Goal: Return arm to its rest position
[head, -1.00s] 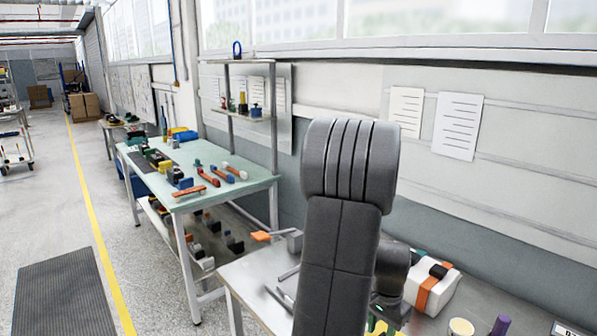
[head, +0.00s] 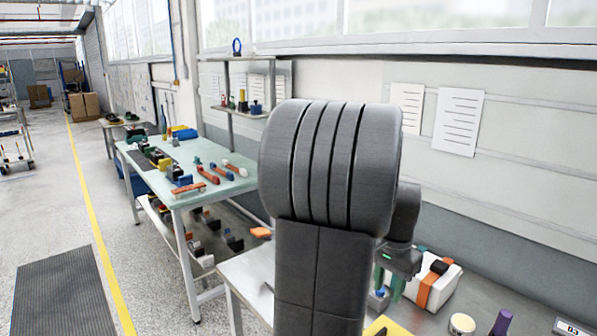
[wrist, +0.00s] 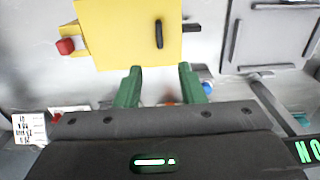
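My gripper has green fingers and shows in the wrist view (wrist: 160,84). The fingers stand apart with a clear gap and nothing held between them. In the head view my gripper (head: 390,286) is partly hidden behind my dark arm, above the near bench. My arm is folded up in front of the head camera and covers much of the near bench. A yellow box (wrist: 122,36) with a black handle and a red knob (wrist: 65,46) lies beyond the fingertips in the wrist view. Part of a yellow thing (head: 386,327) also shows below the gripper in the head view.
A white box with an orange band (head: 437,284) stands right of my gripper, near a purple cylinder (head: 501,323) and a round cream thing (head: 462,324). A grey panel (wrist: 270,35) shows in the wrist view. A green-topped table (head: 240,181) stands left. The floor there is open.

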